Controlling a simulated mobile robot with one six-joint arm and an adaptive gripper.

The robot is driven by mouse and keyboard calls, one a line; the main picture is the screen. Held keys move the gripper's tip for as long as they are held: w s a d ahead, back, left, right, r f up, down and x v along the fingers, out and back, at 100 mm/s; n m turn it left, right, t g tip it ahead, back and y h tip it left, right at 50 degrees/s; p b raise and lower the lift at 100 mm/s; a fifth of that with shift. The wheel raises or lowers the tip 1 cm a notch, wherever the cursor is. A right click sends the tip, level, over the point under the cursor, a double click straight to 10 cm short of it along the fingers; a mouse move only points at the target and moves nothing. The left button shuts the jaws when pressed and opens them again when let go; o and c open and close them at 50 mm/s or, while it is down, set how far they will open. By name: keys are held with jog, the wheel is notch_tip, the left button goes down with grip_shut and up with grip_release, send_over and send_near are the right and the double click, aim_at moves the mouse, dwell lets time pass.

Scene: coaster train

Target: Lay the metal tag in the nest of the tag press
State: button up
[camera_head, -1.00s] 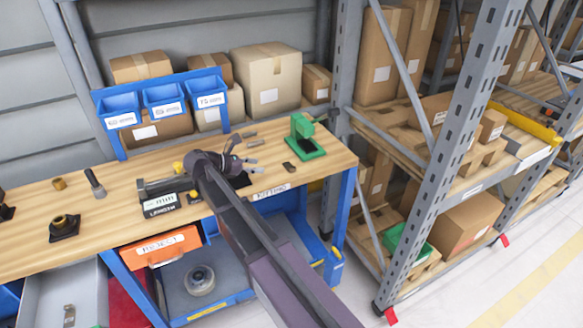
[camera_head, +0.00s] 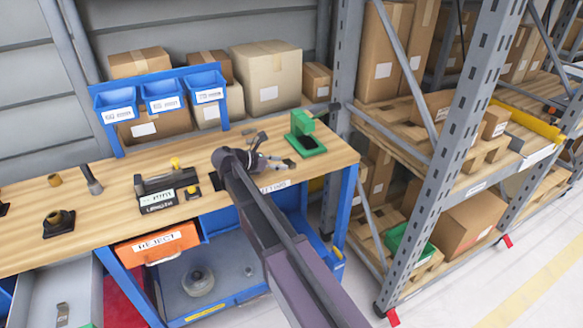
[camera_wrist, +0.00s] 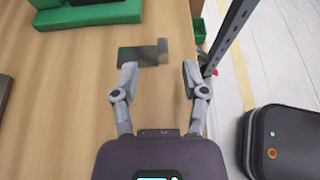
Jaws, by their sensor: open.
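The metal tag (camera_wrist: 138,56) lies on the wooden bench near its edge in the wrist view, a flat grey plate with a raised block at its right end. My gripper (camera_wrist: 158,70) is open and empty, its fingertips just short of the tag and to either side of its right part. The green tag press (camera_head: 304,136) stands on the bench at the right end in the head view, just behind my gripper (camera_head: 284,163). Its green base (camera_wrist: 88,14) shows at the top left of the wrist view. The nest is not clear in either view.
Small grey metal pieces (camera_head: 252,136) lie left of the press. A black labelled holder (camera_head: 165,192) stands left of my arm. Blue bins (camera_head: 162,97) hang at the back. A grey rack upright (camera_wrist: 230,35) stands beyond the bench edge. The bench between tag and press looks clear.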

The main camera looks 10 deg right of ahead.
aim_at(292, 164)
jog(key=shift+d, duration=0.1)
jog(key=shift+b+x, duration=0.9)
jog(key=shift+x, duration=1.65)
jog(key=shift+s+d, duration=0.1)
jog(key=shift+s, duration=0.05)
grip_shut()
